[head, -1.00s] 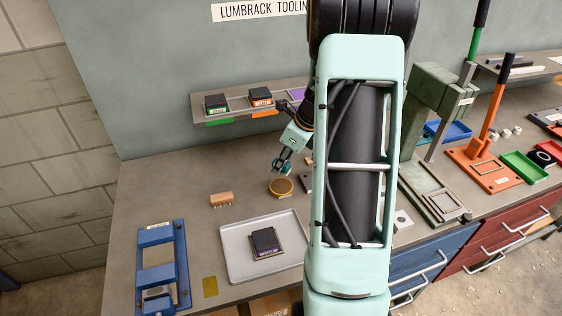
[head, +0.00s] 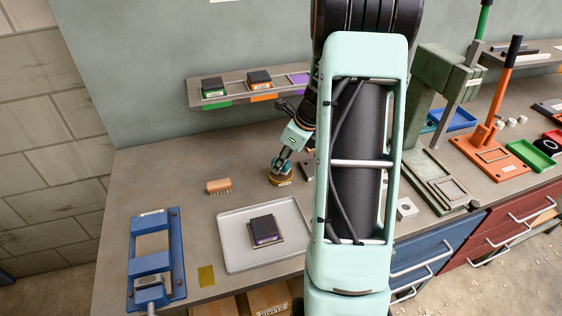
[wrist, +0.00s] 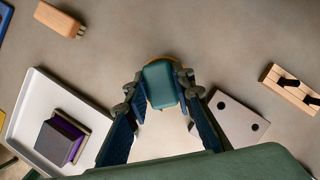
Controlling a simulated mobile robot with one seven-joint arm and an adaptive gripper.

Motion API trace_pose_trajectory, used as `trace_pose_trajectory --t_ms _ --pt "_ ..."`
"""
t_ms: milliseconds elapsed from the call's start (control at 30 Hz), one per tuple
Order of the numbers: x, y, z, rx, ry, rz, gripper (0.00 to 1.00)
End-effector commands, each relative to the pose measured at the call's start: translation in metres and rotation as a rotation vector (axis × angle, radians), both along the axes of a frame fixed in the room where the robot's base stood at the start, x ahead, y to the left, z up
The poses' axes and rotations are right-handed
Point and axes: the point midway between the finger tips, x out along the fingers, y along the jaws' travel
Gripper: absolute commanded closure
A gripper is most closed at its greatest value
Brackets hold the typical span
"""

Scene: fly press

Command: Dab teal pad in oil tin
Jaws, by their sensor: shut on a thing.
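My gripper (head: 283,164) is shut on the teal pad, which shows as a rounded teal block between the fingertips in the wrist view (wrist: 160,83). The oil tin (head: 280,181) is a round, brass-coloured tin on the bench. The pad is over the tin's opening, and the fingertips are close above its rim. In the wrist view the pad hides most of the tin, with only a bit of its yellowish rim (wrist: 177,66) showing. I cannot tell how deep the pad sits in the tin.
A grey tray (head: 233,254) holding a black and purple block (head: 264,229) lies in front of the tin. A wooden brush (head: 219,186) lies to the left. A blue fixture (head: 154,262) stands at the bench's left end. A shelf (head: 236,84) with blocks is behind.

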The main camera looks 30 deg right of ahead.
Motion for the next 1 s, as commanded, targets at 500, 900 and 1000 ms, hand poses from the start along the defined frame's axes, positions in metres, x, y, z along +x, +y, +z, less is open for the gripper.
trace_pose_trajectory --t_ms 500,900,1000 --pt "0.0001 0.0001 -0.0027 0.000 0.000 0.000 0.97" --pt "0.0001 0.0002 -0.0075 0.000 0.000 0.000 0.97" --pt "0.0001 0.0002 -0.0087 0.000 0.000 0.000 0.97"
